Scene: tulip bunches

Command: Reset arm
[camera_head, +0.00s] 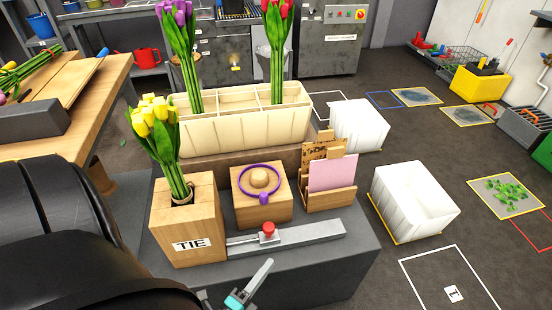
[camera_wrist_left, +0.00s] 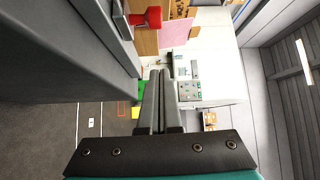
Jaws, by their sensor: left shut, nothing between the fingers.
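My left gripper (camera_head: 264,268) is low in the middle of the head view, in front of the grey bench (camera_head: 350,262). In the left wrist view its two fingers (camera_wrist_left: 158,76) lie together with nothing between them. My left arm fills the lower left of the head view. My right gripper is in neither view. Yellow tulips (camera_head: 154,116) stand upright in a wooden block marked TIE (camera_head: 188,222). Purple tulips (camera_head: 183,50) and red tulips (camera_head: 277,50) stand in a cream compartmented box (camera_head: 245,128) behind.
A grey bar with a red knob (camera_head: 268,230) lies along the bench front, close behind my left gripper. A purple ring sits on a wooden block (camera_head: 262,203), beside a card holder (camera_head: 330,198). White bins (camera_head: 412,202) stand on the floor at right. A wooden table (camera_head: 90,100) is at left.

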